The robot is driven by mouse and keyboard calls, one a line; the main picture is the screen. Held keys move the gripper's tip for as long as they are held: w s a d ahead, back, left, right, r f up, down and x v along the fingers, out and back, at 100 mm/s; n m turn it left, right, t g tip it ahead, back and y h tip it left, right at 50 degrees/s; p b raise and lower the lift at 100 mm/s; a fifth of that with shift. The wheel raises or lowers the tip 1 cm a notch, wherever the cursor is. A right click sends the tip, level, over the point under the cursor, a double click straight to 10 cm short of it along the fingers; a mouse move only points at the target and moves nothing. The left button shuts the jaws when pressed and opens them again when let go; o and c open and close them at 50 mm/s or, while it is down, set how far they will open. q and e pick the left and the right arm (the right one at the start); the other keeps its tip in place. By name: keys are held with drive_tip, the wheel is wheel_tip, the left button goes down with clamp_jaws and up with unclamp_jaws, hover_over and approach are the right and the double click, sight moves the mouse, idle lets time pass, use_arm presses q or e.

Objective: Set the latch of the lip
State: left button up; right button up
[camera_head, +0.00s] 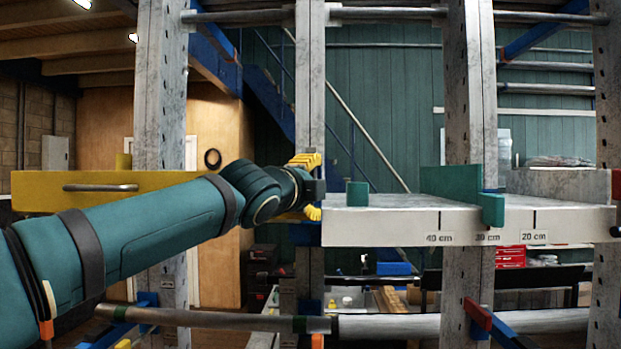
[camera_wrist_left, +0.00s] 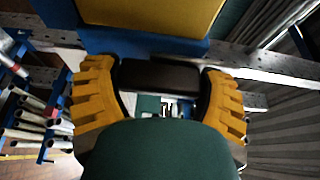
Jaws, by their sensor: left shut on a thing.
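My left gripper (camera_head: 309,190), with yellow ribbed fingers, is at the left end of a white shelf. In the left wrist view its fingers (camera_wrist_left: 160,78) are shut on a short dark bar, which looks like the latch (camera_wrist_left: 160,76). A blue part (camera_wrist_left: 135,44) and a yellow panel (camera_wrist_left: 150,15) lie just beyond the bar. In the head view a long yellow board (camera_head: 60,190), which may be the lip, carries a grey handle (camera_head: 100,188). My arm and hand hide its right end, and the bar is hidden there. My right gripper is not in view.
The white shelf (camera_head: 385,225) has 40, 30 and 20 cm marks. It bears a small green block (camera_head: 358,194) and a larger green plate (camera_head: 452,182). Perforated grey posts (camera_head: 470,95) stand around it. A horizontal pipe (camera_head: 220,320) runs below.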

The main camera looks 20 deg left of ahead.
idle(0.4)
use_arm(q)
drive_tip(key=o, duration=1.2)
drive_tip(key=shift+d, duration=0.15)
drive_tip(key=shift+s, duration=0.1)
drive_tip(key=s+a, duration=0.2)
drive_tip(key=s, duration=0.9)
drive_tip(key=shift+s, duration=0.4)
